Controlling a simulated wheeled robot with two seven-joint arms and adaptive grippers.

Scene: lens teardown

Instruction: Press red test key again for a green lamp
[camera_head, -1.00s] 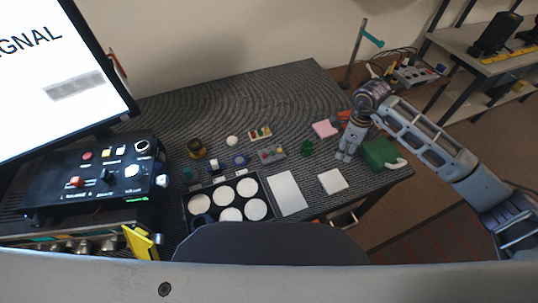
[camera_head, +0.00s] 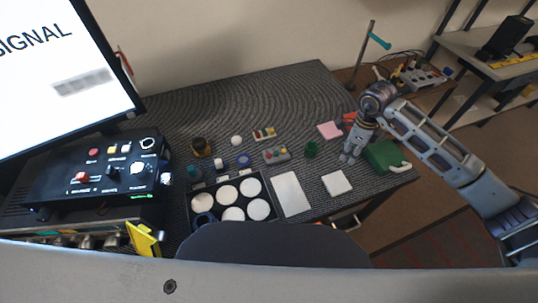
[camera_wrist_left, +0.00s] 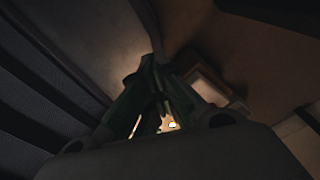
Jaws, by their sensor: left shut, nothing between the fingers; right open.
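A black control box (camera_head: 100,178) at the left of the table carries a red button (camera_head: 93,153), an orange-red switch (camera_head: 81,177), knobs and a lit white button. A small green light (camera_head: 143,196) shows on its front edge. My right gripper (camera_head: 349,155) is open and empty, low over the right of the table, left of a green case. My left gripper (camera_wrist_left: 160,100) shows only in the dark left wrist view, shut and empty.
A monitor (camera_head: 65,75) reading "SIGNAL" stands behind the control box. A black tray (camera_head: 233,176) with white round pads lies at the front, beside white sheets (camera_head: 290,194). The green case (camera_head: 384,157) sits at the right edge. A chair back (camera_head: 275,246) is in front.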

